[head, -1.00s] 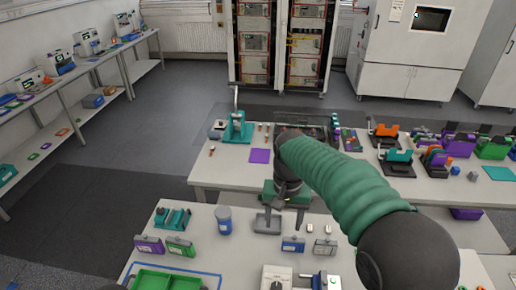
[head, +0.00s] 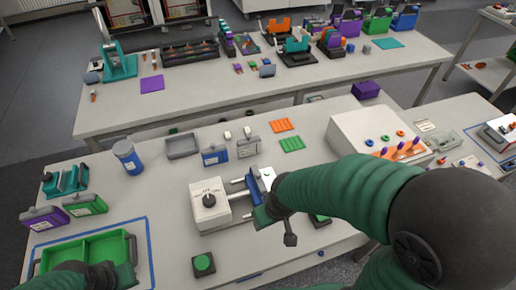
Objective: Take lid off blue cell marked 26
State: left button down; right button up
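A blue cell (head: 215,155) with a pale label and a grey top stands upright on the near table, beside a grey one (head: 247,148). Another blue piece (head: 254,188) sits in the white clamp device (head: 209,202), partly hidden by my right gripper. The numbers are too small to read, so I cannot tell which is 26. My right gripper (head: 275,213) is at the right end of the clamp device, next to that blue piece; its fingers are partly hidden. Only a dark green part of my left arm shows at the bottom left; its fingers are out of view.
A green tray (head: 84,249) lies inside blue tape at the left. A purple cell (head: 44,218) and a green cell (head: 84,205) stand behind it. A blue jar (head: 127,157) and a grey tray (head: 182,146) stand farther back. A green button (head: 203,264) sits in front of the clamp device.

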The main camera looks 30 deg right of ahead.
aim_at(257, 175)
jog(key=z, duration=0.8)
